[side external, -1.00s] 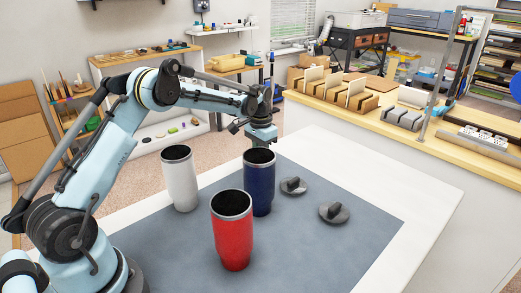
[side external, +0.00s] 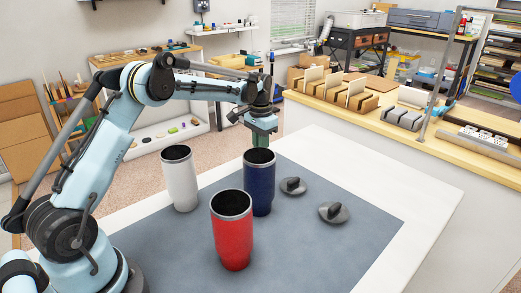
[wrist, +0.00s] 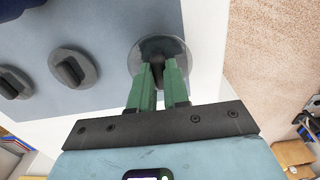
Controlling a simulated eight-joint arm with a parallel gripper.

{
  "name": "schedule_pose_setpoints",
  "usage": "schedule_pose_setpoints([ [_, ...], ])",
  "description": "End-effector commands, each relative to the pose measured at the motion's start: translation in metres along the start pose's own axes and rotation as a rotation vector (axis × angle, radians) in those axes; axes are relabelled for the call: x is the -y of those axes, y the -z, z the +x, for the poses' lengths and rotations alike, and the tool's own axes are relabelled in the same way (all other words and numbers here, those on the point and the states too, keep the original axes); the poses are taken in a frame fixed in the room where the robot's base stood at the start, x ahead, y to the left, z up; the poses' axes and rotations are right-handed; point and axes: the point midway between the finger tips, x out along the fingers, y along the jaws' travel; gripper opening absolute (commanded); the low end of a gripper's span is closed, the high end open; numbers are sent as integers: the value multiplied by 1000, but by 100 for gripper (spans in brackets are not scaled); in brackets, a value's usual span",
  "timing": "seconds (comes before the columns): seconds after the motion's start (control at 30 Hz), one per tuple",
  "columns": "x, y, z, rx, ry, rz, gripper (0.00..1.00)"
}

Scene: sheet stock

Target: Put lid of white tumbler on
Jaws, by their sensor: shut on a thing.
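The white tumbler (side external: 180,180) stands upright and open-topped on the mat, left of the blue tumbler (side external: 259,186). My gripper (wrist: 160,68) is shut on the knob of a round grey lid (wrist: 174,44). In the side view my gripper (side external: 262,138) is behind the blue tumbler, which hides the fingertips and the held lid. I cannot tell whether this lid touches the surface. Two similar lids lie on the mat, a nearer one (side external: 334,213) and a farther one (side external: 292,187); both show left of my gripper in the wrist view.
An open red tumbler (side external: 232,230) stands at the front of the grey mat (side external: 330,250). The blue tumbler is close to my gripper on its near side. The white table (side external: 415,180) is bare on the right. A workbench (side external: 400,135) with racks stands beyond.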

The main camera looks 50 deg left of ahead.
Motion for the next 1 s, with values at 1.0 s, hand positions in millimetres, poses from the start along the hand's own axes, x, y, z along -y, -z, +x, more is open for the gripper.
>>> schedule_pose_setpoints([
  [1.0,20,-70,-97,0,0,-5,0],
])
